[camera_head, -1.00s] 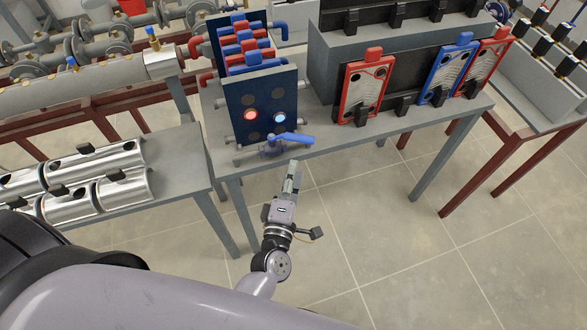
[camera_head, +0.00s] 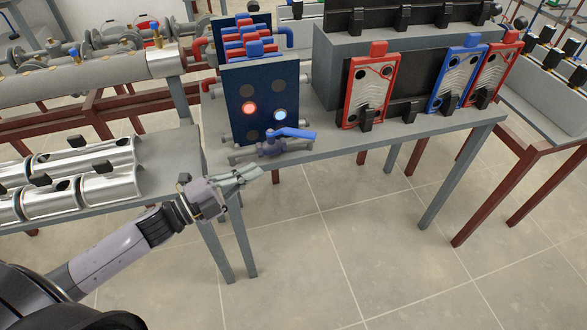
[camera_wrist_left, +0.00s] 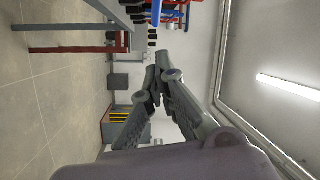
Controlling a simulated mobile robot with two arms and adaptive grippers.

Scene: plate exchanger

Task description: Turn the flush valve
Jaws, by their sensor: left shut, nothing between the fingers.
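The flush valve (camera_head: 270,150) sits at the front edge of the grey table, below the dark blue plate exchanger (camera_head: 262,100). Its blue lever handle (camera_head: 296,133) points to the right, roughly along the pipe. My left gripper (camera_head: 258,171) is in front of the table edge, just below the valve in the head view, and apart from it. Its fingers are shut and empty; they also show in the left wrist view (camera_wrist_left: 158,75). The valve is not clearly seen in the left wrist view. My right gripper is not in view.
Red and blue plates (camera_head: 368,90) stand in a rack on the table's right part. A side table (camera_head: 130,196) with silver cylinders (camera_head: 112,182) is at the left. Pipework (camera_head: 80,75) runs behind. The floor in front of the table is clear.

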